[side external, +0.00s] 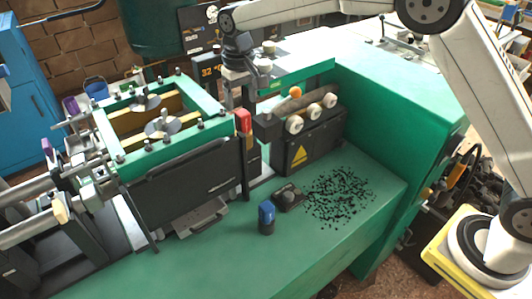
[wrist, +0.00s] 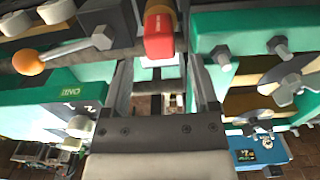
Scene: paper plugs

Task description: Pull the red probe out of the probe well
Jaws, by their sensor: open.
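The red probe (side external: 243,121) stands upright, its red end up, beside the dark machine block in the side view. In the wrist view the red probe (wrist: 159,38) is at the top centre, beyond my fingers. The well around its lower part is hard to make out against the dark parts there. My gripper (side external: 241,100) points down just above the red probe, with its fingers apart. In the wrist view my gripper (wrist: 160,65) is open and empty, with one finger on each side of the probe's line. I cannot tell whether a finger touches it.
A green-framed machine (side external: 152,122) stands close left of the probe. A dark unit with white knobs (side external: 312,145) and an orange ball (side external: 295,92) stand close right. A blue-topped piece (side external: 266,216), a small black block (side external: 288,198) and black scraps (side external: 338,197) lie on the green bench (side external: 215,265).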

